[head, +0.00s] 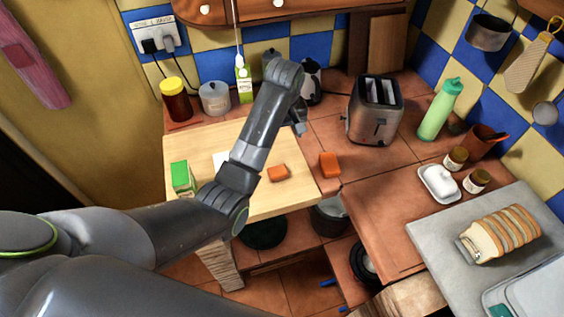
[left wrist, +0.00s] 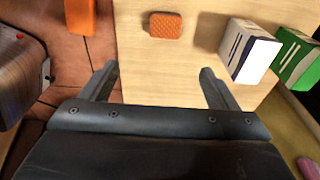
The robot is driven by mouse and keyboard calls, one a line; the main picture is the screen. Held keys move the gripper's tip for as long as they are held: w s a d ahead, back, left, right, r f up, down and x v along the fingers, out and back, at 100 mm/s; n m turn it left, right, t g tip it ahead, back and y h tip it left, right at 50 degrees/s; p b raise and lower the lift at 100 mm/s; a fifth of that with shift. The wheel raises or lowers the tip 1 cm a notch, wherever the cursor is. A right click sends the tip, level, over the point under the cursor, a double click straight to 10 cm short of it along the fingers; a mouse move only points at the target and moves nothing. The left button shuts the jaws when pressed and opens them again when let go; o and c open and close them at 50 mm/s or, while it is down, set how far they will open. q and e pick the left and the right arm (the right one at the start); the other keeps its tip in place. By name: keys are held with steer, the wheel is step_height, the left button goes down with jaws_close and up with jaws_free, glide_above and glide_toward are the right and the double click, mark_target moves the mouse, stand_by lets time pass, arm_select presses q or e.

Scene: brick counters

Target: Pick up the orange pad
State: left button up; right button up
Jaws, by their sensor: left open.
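Two orange items show. One, a small pad with a textured top (head: 278,173), lies flat on the light wooden board (head: 205,145); it also shows in the left wrist view (left wrist: 166,25). The other, a plain orange block (head: 329,164), sits on the brown tiles just right of the board; it also shows in the left wrist view (left wrist: 82,18). My left gripper (head: 299,122) is over the board's far right part. In the left wrist view its fingers (left wrist: 157,80) are spread, with only bare board between them, and the pad lies beyond them. My right gripper is not in view.
A steel toaster (head: 372,115) stands right of my left gripper. A white box (left wrist: 250,50) and a green carton (head: 181,178) stand on the board. A green bottle (head: 438,110), small jars and a bread tray (head: 425,235) are farther right.

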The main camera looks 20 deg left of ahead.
arm_select(q)
step_height(320, 180, down, 4)
steer(key=b, duration=0.5)
steer(key=p, duration=0.1)
glide_above(278, 171)
step_height(278, 171, down, 6)
steer(key=shift+d+f, duration=0.1)
steer(key=shift+d, duration=0.05)
steer(key=shift+f, duration=0.3)
steer(key=shift+f+p, duration=0.4)
steer(key=shift+f, duration=0.1)
step_height(278, 171, down, 3)
steer(key=shift+s+f+p, duration=0.15)
steer(key=shift+p, duration=0.5)
steer(key=shift+a+f, duration=0.2)
steer(key=shift+f, duration=0.7)
steer(key=c, duration=1.1)
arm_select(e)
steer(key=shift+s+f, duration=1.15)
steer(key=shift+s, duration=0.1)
arm_select(q)
steer(key=shift+r, duration=0.1)
